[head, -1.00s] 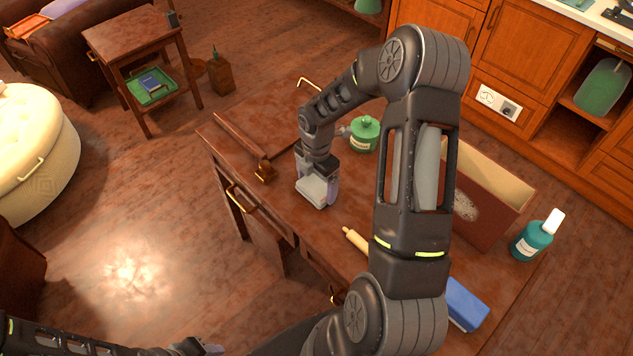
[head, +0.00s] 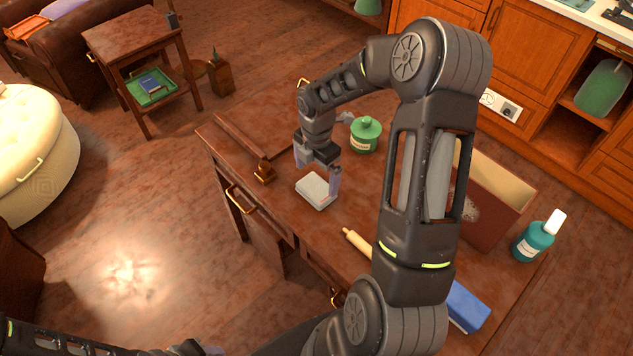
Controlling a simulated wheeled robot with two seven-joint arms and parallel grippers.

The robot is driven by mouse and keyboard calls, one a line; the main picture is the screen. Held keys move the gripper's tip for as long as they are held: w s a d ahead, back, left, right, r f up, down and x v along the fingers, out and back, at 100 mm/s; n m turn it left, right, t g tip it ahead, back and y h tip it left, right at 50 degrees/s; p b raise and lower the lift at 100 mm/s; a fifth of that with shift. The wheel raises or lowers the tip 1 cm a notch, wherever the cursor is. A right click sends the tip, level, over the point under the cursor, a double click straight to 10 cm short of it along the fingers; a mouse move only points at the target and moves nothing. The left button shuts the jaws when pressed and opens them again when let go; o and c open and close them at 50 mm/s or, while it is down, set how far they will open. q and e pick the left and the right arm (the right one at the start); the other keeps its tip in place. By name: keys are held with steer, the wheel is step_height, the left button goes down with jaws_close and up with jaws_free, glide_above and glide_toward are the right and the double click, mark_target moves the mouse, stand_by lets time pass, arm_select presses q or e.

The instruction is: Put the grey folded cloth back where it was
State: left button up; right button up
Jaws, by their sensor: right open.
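The grey folded cloth (head: 316,191) lies flat on the brown wooden desk (head: 290,225), near its front edge and left of the rolling pin. My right gripper (head: 317,172) is open just above and behind the cloth, with its fingers apart and nothing between them. The cloth's top and front show clearly. My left gripper (head: 200,348) shows only in part at the bottom edge, low and away from the desk; its jaws cannot be made out.
A wooden rolling pin (head: 356,241), a blue box (head: 467,305), a teal bottle (head: 533,242) and an open box (head: 490,215) are on the desk's right part. My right arm hides some of it. The desk is bare around the cloth.

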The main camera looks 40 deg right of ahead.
mark_target(317, 187)
step_height(317, 187, up, 8)
steer(key=shift+f+b, duration=0.25)
steer(key=shift+b, duration=0.05)
stand_by(0.4)
